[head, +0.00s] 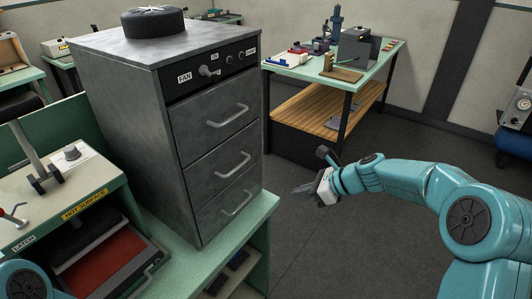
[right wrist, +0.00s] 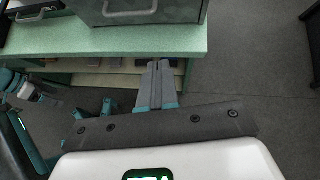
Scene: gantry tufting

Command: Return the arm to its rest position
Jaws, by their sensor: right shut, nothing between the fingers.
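My right arm (head: 430,185) comes in from the right in the head view. Its gripper (head: 299,191) points left over open floor, to the right of the grey drawer cabinet and apart from it. In the right wrist view the two dark fingers (right wrist: 158,68) lie together, shut and empty, in front of the green bench edge. Only a teal joint of my left arm (head: 22,280) shows at the lower left of the head view; my left gripper is not visible there.
The grey cabinet (head: 120,110) with a FAN switch stands on a green bench (head: 238,235). A hot-surface press (head: 85,200) is at left. A second bench (head: 372,75) with tools stands behind. The floor (head: 350,240) near the right gripper is clear.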

